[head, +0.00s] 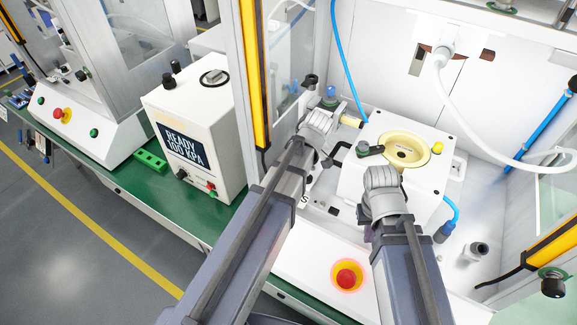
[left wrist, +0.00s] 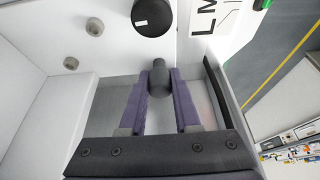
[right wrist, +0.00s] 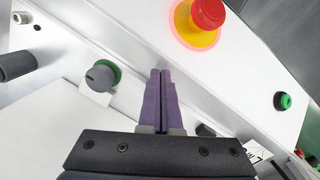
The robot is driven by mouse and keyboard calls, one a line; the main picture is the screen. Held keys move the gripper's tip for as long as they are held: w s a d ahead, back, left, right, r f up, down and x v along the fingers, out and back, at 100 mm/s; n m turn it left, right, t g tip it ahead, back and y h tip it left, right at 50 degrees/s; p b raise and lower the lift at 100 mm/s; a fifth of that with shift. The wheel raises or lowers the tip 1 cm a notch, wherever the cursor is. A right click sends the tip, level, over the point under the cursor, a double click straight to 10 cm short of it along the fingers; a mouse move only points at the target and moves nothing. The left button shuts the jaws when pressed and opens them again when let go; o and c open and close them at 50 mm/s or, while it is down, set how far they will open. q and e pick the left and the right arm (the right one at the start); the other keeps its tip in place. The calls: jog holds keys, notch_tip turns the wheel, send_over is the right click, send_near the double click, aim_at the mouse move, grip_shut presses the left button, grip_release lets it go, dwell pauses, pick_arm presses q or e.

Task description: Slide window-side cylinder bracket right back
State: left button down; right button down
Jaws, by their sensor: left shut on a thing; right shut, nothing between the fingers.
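In the left wrist view, my left gripper (left wrist: 160,88) is shut on a dark grey cylindrical handle (left wrist: 160,74), one purple finger on each side. My right gripper (right wrist: 160,75) is shut and empty in the right wrist view, above the white panel, between a green-and-grey knob (right wrist: 103,76) and the red emergency button (right wrist: 208,12).
The red button on its yellow base (head: 347,278) is at the front between my arms. A white control box (head: 194,135) reading READY 100 KPA stands left of the window post (head: 254,75). A white hose (head: 465,120) hangs at the right. In the left wrist view a black round knob (left wrist: 152,17) lies beyond the handle.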

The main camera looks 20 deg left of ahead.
pick_arm(q)
jog(key=shift+w+a, duration=0.15)
jog(key=shift+a, duration=0.7)
pick_arm(e)
jog(key=shift+d, duration=0.1)
pick_arm(q)
jog(key=c, duration=0.6)
grip_release()
jog(key=shift+a, duration=0.1)
jog(key=shift+c, duration=0.2)
jog(key=shift+r, duration=0.1)
pick_arm(e)
jog(key=shift+r, duration=0.1)
pick_arm(q)
jog(key=p+v, duration=0.7)
jog(key=shift+r, duration=0.35)
pick_arm(e)
notch_tip(320, 180, up, 7)
